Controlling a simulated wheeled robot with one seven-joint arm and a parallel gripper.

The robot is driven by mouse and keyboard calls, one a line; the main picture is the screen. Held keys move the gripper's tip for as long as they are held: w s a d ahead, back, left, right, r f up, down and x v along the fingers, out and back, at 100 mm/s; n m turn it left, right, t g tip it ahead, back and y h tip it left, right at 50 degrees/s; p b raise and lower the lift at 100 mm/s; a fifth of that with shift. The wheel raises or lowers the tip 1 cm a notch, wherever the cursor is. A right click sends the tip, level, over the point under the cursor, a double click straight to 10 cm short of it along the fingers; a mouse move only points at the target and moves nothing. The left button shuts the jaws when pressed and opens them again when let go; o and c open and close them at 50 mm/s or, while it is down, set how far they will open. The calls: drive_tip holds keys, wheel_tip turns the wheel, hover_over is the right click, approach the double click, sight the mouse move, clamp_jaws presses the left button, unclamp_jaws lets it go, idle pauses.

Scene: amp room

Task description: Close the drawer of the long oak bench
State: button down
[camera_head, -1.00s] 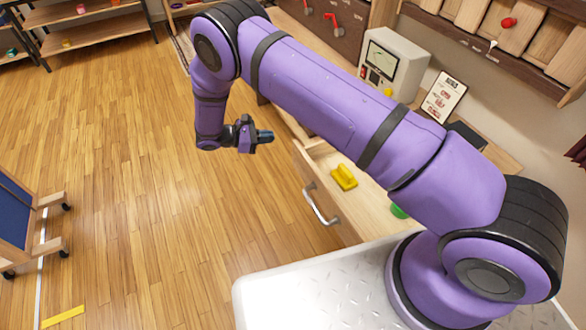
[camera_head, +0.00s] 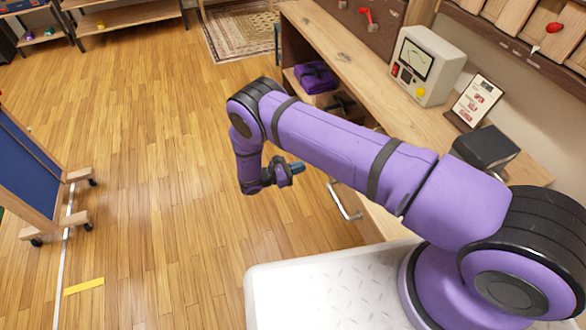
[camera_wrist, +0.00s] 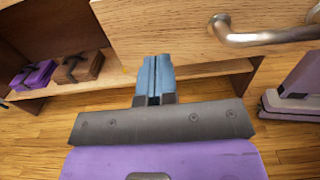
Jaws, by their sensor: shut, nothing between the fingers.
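The long oak bench (camera_head: 425,118) runs along the right side of the head view. Its drawer (camera_head: 376,222) shows beneath my arm, with a curved metal handle (camera_head: 345,205). My arm hides the inside of the drawer, so how far it is pulled out is unclear. In the wrist view the wooden drawer front (camera_wrist: 170,28) fills the upper middle, with the handle (camera_wrist: 262,39) at upper right. My gripper (camera_head: 299,168) is shut and empty, left of the handle. In the wrist view its fingertips (camera_wrist: 155,60) overlap the drawer front's lower edge; whether they touch is unclear.
A grey meter (camera_head: 425,65), a framed card (camera_head: 474,102) and a dark box (camera_head: 486,150) stand on the bench. A folded purple cloth (camera_head: 315,76) lies on its lower shelf. A blue wheeled board (camera_head: 28,165) stands at left. Wooden floor between is clear.

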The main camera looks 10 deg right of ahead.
drive_tip(key=w+d, duration=0.1)
drive_tip(key=d, duration=0.8)
drive_tip(key=shift+w, duration=0.4)
drive_tip(key=w+d, duration=0.1)
drive_tip(key=d, duration=0.6)
drive_tip(key=w+d, duration=0.2)
drive_tip(key=d, duration=0.6)
drive_tip(key=w+d, duration=0.1)
drive_tip(key=d, duration=0.6)
drive_tip(key=shift+w+d, duration=0.15)
drive_tip(key=shift+w, duration=0.05)
drive_tip(key=shift+w+d+r, duration=0.1)
drive_tip(key=shift+w+d, duration=0.05)
drive_tip(key=shift+d, duration=0.65)
drive_tip(key=shift+d, duration=0.1)
drive_tip(key=shift+a, duration=0.55)
drive_tip(key=s+a, duration=0.1)
drive_tip(key=a, duration=0.3)
drive_tip(key=s+a, duration=0.1)
drive_tip(key=a, duration=0.8)
drive_tip(key=shift+s+a, duration=0.25)
drive_tip(key=shift+s, duration=0.15)
